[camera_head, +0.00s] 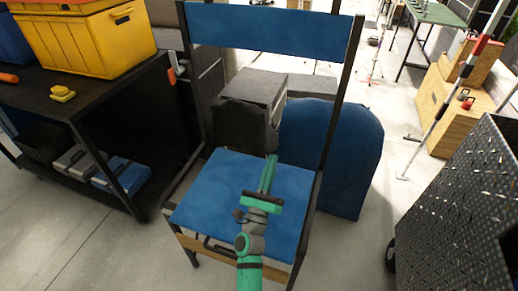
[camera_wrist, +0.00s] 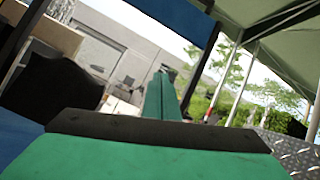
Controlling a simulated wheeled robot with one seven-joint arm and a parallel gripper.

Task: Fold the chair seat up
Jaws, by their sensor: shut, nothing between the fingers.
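The chair has a blue seat (camera_head: 205,190), a blue backrest (camera_head: 260,27) and a dark frame. The seat lies flat, folded down. My gripper (camera_head: 271,158) is shut and empty. In the head view it overlaps the seat's rear right part; whether it touches the seat I cannot tell. In the wrist view my gripper (camera_wrist: 162,75) shows its green fingers together with nothing between them. The backrest (camera_wrist: 175,15) crosses the top of the wrist view. A blue edge, likely the seat (camera_wrist: 15,138), shows at its lower left.
A blue rounded panel (camera_head: 345,150) and grey boxes (camera_head: 255,88) stand behind the chair. A dark workbench (camera_head: 60,100) with a yellow crate (camera_head: 90,40) is at left. A dark metal cabinet (camera_head: 460,210) is at right. Bare floor lies between chair and cabinet.

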